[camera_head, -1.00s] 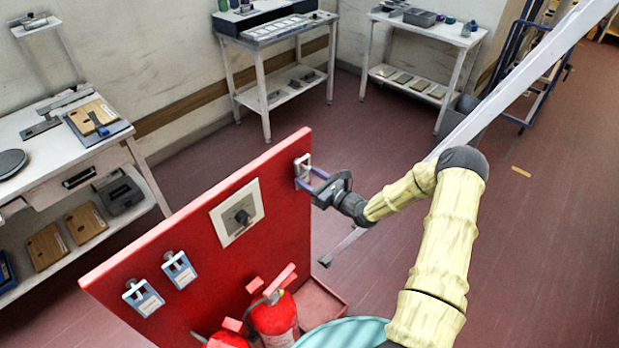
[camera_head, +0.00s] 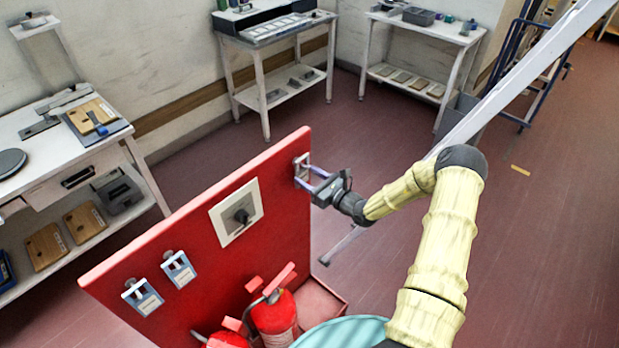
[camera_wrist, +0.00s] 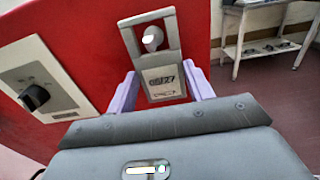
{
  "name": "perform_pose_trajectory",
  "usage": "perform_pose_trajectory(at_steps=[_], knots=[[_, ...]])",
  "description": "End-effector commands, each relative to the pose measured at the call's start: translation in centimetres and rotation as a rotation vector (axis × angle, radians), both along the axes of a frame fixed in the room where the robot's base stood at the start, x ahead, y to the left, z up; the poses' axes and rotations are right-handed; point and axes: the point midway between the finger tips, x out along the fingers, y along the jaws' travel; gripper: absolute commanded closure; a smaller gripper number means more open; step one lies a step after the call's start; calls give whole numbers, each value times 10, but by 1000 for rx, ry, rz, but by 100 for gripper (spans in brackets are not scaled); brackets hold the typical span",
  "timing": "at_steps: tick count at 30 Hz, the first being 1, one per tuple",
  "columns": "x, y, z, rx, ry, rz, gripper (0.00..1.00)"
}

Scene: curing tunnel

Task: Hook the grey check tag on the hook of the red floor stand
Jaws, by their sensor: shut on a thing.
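The grey check tag (camera_wrist: 163,84) is between the purple fingers of my gripper (camera_wrist: 163,95) in the wrist view. It has a large opening at its top and dark printed marks on its lower plate. A pale round hook end (camera_wrist: 152,38) shows within that opening. I cannot tell whether the tag rests on the hook. In the head view my gripper (camera_head: 314,177) is shut on the tag at the upper right of the red floor stand's panel (camera_head: 180,240). The tag is small there and partly hidden by the fingers.
A rotary switch (camera_head: 238,216) is mounted on the panel, left of my gripper. Two blue-and-white tags (camera_head: 143,297) (camera_head: 179,269) hang lower left. Red extinguishers (camera_head: 273,312) stand at the panel's foot. Worktables (camera_head: 66,150) line the walls; the floor to the right is open.

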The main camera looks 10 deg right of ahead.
Motion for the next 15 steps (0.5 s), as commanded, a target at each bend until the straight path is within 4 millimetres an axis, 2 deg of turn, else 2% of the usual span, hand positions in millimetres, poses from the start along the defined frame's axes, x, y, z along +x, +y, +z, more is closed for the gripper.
perform_pose_trajectory(at_steps=[15], knots=[[0,0,-5,0,0,0,76]])
